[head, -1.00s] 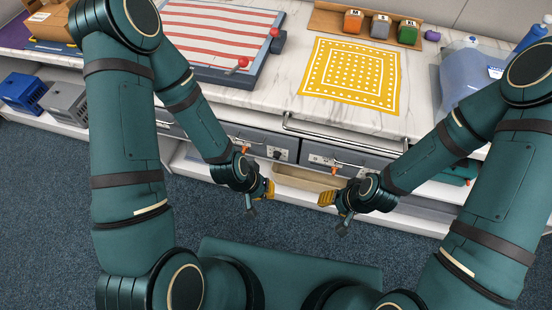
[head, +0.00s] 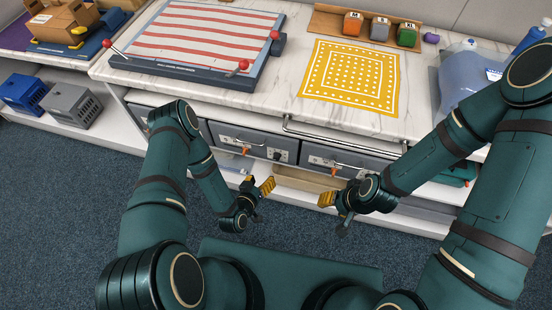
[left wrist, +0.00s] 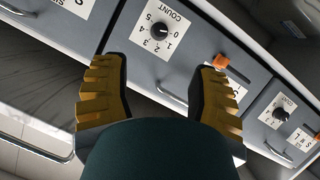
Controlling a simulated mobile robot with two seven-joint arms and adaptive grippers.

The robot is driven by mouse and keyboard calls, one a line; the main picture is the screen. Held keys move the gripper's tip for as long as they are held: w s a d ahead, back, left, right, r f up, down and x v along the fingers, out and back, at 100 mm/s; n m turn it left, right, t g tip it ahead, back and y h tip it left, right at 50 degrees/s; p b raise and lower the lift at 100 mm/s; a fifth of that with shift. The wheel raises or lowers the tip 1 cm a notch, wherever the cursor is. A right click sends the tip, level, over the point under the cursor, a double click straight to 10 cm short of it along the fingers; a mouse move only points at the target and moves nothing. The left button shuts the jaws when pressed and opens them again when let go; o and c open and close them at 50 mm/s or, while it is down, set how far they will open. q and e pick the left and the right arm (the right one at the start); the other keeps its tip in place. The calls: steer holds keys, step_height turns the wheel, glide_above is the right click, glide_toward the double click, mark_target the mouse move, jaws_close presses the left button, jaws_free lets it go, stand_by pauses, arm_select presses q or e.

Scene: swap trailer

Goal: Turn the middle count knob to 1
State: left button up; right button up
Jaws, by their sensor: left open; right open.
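The middle count knob (head: 277,154) is a small dark knob on a white plate, at the right end of the middle drawer. The middle drawer (head: 258,141) is grey with a bar handle. My left gripper (head: 257,185) is open and empty, in front of and below the drawer, apart from the knob; its yellow fingers also show in the left wrist view (left wrist: 160,85). My right gripper (head: 328,198) is open near the right drawer.
An orange knob (head: 246,149) sits on the middle drawer's left side. The right drawer (head: 350,160) has its own orange knob. A long rail (head: 340,136) runs along the counter front. A yellow cloth (head: 352,75) and a striped board (head: 205,38) lie above.

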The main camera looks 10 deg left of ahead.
mark_target(276, 160)
arm_select(q)
steer(key=b+x, duration=0.3)
steer(key=x, duration=1)
steer(key=shift+w+f, duration=0.15)
steer(key=shift+w, duration=0.25)
jaws_close()
